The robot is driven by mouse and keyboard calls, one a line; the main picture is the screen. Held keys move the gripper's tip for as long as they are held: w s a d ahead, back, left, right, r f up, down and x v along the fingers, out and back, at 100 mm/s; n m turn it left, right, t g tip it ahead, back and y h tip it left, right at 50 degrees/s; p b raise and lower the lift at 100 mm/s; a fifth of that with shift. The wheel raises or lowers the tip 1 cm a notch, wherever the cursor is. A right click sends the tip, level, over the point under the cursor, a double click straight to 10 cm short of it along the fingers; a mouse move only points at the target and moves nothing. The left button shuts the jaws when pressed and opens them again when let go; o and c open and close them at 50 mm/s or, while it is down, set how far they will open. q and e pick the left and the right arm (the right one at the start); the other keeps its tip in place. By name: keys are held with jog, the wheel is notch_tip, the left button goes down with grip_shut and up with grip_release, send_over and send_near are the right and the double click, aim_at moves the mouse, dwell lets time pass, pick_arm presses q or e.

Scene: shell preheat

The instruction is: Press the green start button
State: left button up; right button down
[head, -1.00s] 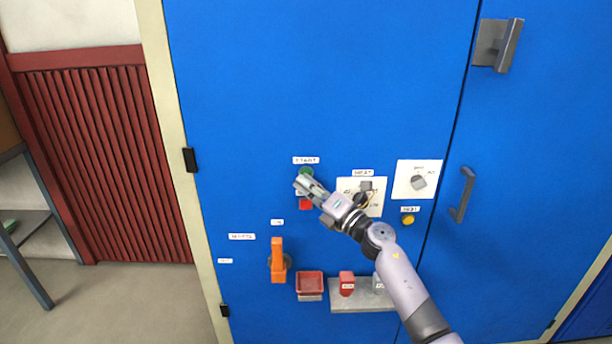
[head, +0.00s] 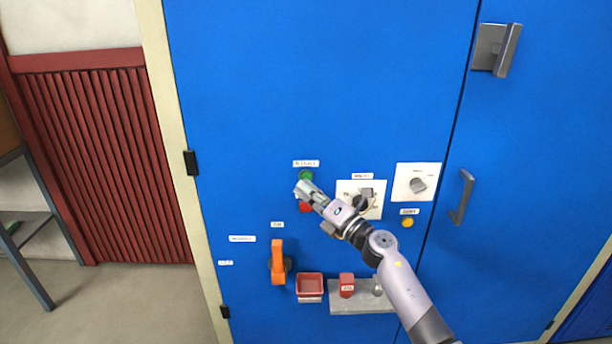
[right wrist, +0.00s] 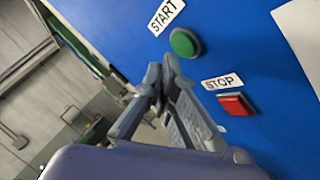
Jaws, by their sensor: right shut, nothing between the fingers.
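The green start button (head: 306,175) is on the blue cabinet panel under a white label. In the right wrist view the green button (right wrist: 184,42) sits beside the START label. In the right wrist view the fingertips (right wrist: 160,75) appear left of and below the green button, with a visible gap. My left gripper is not in view.
A heat selector plate (head: 376,208) and another knob plate (head: 417,183) are to the right, with a yellow button (head: 407,223) below. An orange handle (head: 277,262), a red bin (head: 309,285) and a grey shelf (head: 362,300) are lower down. The panel above is clear.

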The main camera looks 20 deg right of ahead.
jog(key=s+p, duration=0.1)
jog(key=s+a, duration=0.1)
jog(key=s, duration=0.1)
jog(key=s+p, duration=0.1)
jog(key=shift+s+a+p, duration=0.25)
jog(key=shift+s+p, duration=0.05)
jog(key=shift+s, duration=0.1)
dwell(0.6)
